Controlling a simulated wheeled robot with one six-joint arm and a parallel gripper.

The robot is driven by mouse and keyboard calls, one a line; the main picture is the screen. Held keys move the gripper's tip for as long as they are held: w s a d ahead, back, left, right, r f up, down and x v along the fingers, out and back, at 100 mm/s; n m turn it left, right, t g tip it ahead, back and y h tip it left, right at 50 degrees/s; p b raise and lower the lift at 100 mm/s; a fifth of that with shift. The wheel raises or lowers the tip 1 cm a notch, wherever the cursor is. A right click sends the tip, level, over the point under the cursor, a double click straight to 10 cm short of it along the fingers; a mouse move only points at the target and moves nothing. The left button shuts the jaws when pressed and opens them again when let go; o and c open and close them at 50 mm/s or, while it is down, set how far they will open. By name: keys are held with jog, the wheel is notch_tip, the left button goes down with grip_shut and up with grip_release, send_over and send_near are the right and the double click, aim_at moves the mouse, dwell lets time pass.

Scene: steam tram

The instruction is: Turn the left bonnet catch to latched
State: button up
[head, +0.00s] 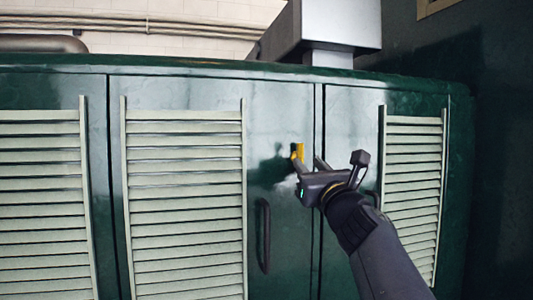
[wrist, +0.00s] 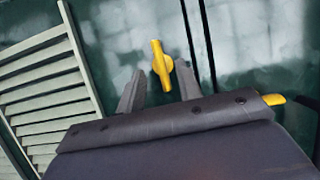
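A yellow bonnet catch (head: 298,152) sits on the dark green door panel, left of the door seam. In the head view it looks roughly upright and partly covered by a finger. In the wrist view the catch (wrist: 161,66) shows a round hub with a short bar running nearly up and down. My gripper (head: 309,162) is open at the panel. In the wrist view its two fingers (wrist: 160,72) stand apart, one on each side of the catch, with gaps; I cannot tell how deep they reach. A second yellow piece (wrist: 274,99) shows at the right, mostly hidden by my gripper.
A dark vertical handle (head: 263,235) is below and left of the catch. Pale louvred vents (head: 185,200) flank it, with another louvred vent (head: 413,180) at the right. A grey metal box (head: 335,25) stands above the bonnet top.

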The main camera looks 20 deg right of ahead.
aim_at(303, 157)
jog(key=shift+p+x, duration=0.45)
jog(key=shift+x, duration=1.7)
grip_shut()
